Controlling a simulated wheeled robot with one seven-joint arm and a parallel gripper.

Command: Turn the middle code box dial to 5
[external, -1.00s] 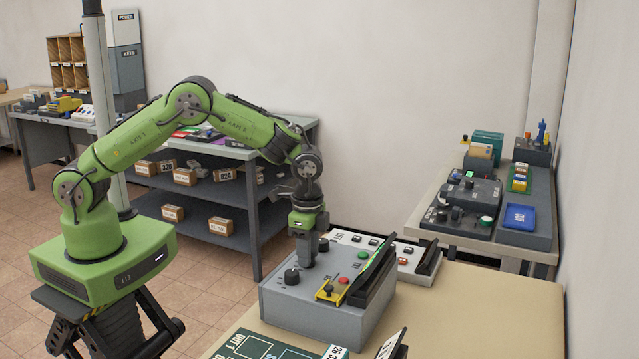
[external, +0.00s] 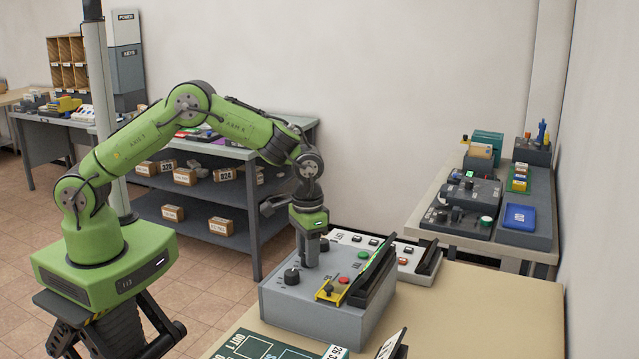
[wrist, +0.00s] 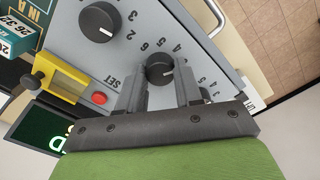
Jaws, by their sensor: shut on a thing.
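The grey code box (external: 315,298) stands on the near table with dark round dials on its top. My gripper (external: 311,262) points straight down onto the middle dial. In the wrist view the middle dial (wrist: 160,68) sits between the two fingers of my gripper (wrist: 160,88), which are shut on it. Printed digits ring the dial, with a 5 and a 4 on its far side. Its pointer cannot be read clearly. Another dial (wrist: 100,22) shows at upper left, also in the external view (external: 291,276). The third dial (external: 323,244) is behind my gripper.
A yellow-based lever (wrist: 55,80) and a red button (wrist: 99,98) sit on the box beside the dials. A dark raised panel (external: 374,278) with a green screen stands at its right. A white button box (external: 400,254) lies behind. The table's right side is clear.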

